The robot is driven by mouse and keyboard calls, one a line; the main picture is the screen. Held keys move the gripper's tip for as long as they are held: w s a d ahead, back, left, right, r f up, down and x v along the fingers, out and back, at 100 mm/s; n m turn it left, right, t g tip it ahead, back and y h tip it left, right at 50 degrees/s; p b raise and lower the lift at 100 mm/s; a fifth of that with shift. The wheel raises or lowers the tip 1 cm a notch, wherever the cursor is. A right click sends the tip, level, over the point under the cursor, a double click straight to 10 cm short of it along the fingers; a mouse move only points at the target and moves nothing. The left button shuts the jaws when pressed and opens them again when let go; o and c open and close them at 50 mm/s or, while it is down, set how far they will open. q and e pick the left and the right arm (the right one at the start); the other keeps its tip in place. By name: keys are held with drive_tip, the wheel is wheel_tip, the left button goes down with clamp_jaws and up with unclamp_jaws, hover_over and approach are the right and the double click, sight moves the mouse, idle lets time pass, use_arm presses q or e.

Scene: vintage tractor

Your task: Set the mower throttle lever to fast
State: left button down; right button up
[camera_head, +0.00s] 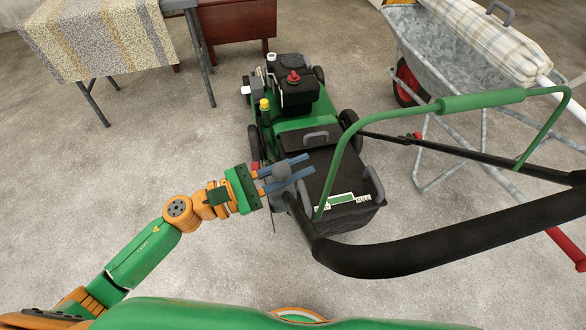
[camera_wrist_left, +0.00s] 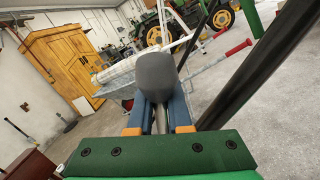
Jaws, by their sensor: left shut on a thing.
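The green mower (camera_head: 305,127) stands on the floor with its black handlebar (camera_head: 440,243) reaching toward me at the right. A rounded grey knob (camera_head: 281,171), which looks like the top of the throttle lever, is beside the grass bag. My left gripper (camera_head: 309,164) has its blue fingers on both sides of this knob and is shut on it. In the left wrist view the grey knob (camera_wrist_left: 157,75) fills the space between the fingers, with a thin grey rod below. The lever's base and any speed marks are hidden. My right gripper is out of view.
The black grass bag (camera_head: 345,215) is just right of my left gripper. A green bail bar (camera_head: 478,101) arches above the handlebar. A metal wheelbarrow (camera_head: 440,50) with a sack stands at the back right. A cloth-covered table (camera_head: 100,40) is at the back left. The floor at left is clear.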

use_arm(q)
drive_tip(key=shift+s+d+f+m+b, duration=0.15)
drive_tip(key=shift+s+m+b, duration=0.25)
drive_tip(key=shift+m, duration=0.3)
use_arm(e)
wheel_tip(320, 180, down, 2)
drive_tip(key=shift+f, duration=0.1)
use_arm(q)
drive_tip(key=c, duration=0.8)
unclamp_jaws()
drive_tip(key=shift+d, duration=0.1)
drive_tip(key=shift+c, duration=0.2)
drive_tip(key=shift+s+a+f, duration=0.1)
drive_tip(key=shift+a+f, duration=0.05)
drive_tip(key=shift+a, duration=0.05)
drive_tip(key=b+v, duration=0.3)
drive_tip(key=v, duration=0.3)
drive_tip(key=shift+s+a, duration=0.2)
drive_tip(key=shift+a, duration=0.1)
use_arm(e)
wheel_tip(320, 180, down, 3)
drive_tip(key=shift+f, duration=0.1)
